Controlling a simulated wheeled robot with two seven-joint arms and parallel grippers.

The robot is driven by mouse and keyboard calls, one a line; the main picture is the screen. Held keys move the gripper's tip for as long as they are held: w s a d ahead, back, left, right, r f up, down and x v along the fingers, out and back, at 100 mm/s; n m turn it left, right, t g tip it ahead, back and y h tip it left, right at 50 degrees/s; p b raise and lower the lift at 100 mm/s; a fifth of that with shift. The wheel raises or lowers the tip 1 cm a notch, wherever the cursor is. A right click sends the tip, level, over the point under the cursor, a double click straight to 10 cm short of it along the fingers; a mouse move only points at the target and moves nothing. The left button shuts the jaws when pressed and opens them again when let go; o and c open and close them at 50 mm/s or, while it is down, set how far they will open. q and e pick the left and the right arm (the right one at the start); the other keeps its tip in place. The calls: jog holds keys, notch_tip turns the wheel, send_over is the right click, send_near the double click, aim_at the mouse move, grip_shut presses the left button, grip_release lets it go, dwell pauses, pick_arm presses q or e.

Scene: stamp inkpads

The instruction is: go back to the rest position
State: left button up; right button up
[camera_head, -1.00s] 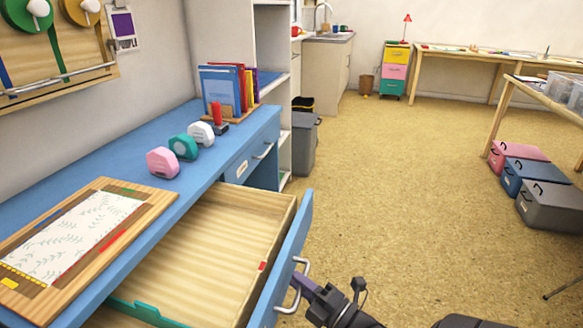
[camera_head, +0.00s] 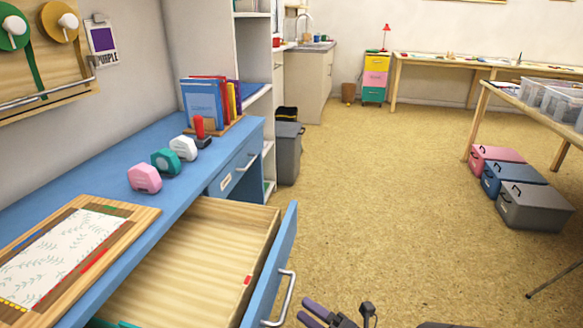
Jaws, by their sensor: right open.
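My right gripper (camera_head: 306,309) is low in the frame, right of the pulled-out drawer (camera_head: 190,262). Its jaws are open and empty, with a gap between them and the drawer's metal handle (camera_head: 284,298). The drawer stands open from the blue desk (camera_head: 120,160). It holds a small red piece (camera_head: 248,280) by its front panel, and a green edge (camera_head: 103,323) shows at the bottom of the frame. My left gripper is out of view.
On the desk are a patterned board (camera_head: 65,250), pink (camera_head: 145,178), teal (camera_head: 165,160) and white (camera_head: 184,147) dispensers, a red-handled stamp (camera_head: 200,130) and books (camera_head: 205,102). Lidded boxes (camera_head: 535,205) stand on the floor at right. The middle floor is clear.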

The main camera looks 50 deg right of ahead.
jog(key=s, duration=0.4)
jog(key=shift+s+f, duration=0.2)
jog(key=shift+f, duration=0.15)
